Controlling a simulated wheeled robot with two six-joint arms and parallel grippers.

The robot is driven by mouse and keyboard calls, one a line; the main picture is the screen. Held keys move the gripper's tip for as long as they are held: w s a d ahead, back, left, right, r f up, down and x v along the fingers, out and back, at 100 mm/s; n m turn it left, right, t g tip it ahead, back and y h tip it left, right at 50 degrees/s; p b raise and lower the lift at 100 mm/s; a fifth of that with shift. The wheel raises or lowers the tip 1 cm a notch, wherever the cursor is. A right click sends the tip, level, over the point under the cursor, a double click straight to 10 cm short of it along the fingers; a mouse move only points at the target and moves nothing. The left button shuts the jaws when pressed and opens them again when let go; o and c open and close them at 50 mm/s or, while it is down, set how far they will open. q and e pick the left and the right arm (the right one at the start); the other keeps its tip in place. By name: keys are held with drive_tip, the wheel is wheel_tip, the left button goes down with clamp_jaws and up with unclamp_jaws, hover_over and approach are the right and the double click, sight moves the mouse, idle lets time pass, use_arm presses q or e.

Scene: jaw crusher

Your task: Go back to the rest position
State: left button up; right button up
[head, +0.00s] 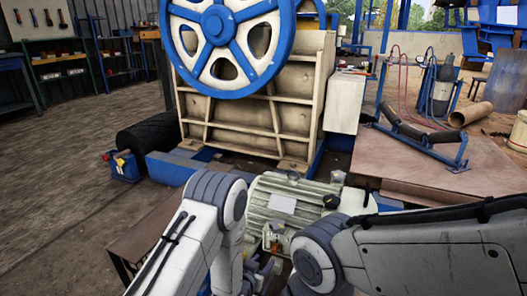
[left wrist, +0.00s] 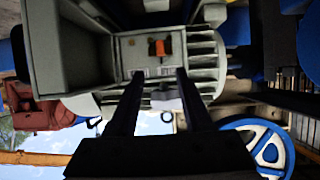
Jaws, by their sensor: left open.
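My left gripper (left wrist: 158,76) is open, with its two dark fingers apart and nothing between them. The fingers point at the open terminal box (left wrist: 140,52) of a ribbed electric motor (left wrist: 208,55). An orange part (left wrist: 160,47) sits inside the box, just beyond the fingertips. In the head view the pale green motor (head: 285,205) lies in front of the crusher, and my left gripper (head: 262,272) is low beside it, partly hidden by my arms. My right arm comes in from the right; its gripper does not show.
The jaw crusher (head: 250,115) with its blue and white flywheel (head: 220,35) stands behind the motor. A roller frame (head: 425,140) lies on a brown platform (head: 385,165) at right.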

use_arm(q)
drive_tip(key=s+d+r+m+g+y+p, duration=0.1)
drive_tip(key=s+d+r+g+p, duration=0.2)
drive_tip(key=r, duration=0.5)
drive_tip(key=s+r+g+p, duration=0.1)
drive_tip(key=s+r+g, duration=0.1)
drive_tip(key=s+r, duration=0.45)
drive_tip(key=s+a+r+m+g+y+p, duration=0.1)
drive_tip(key=s+a+r+g+y+p, duration=0.2)
drive_tip(key=s+r, duration=0.75)
drive_tip(key=s+a+r+m+g+p, duration=0.15)
drive_tip(key=s+a+r+g, duration=0.45)
drive_tip(key=s, duration=0.7)
wheel_tip(320, 180, up, 38)
drive_tip(key=d+t+p, duration=0.1)
drive_tip(key=t+p, duration=0.1)
drive_tip(key=p, duration=3.6)
drive_tip(key=shift+d+r+n, duration=0.15)
drive_tip(key=shift+d+n, duration=0.2)
drive_tip(key=shift+n, duration=0.1)
drive_tip(key=shift+w, duration=0.1)
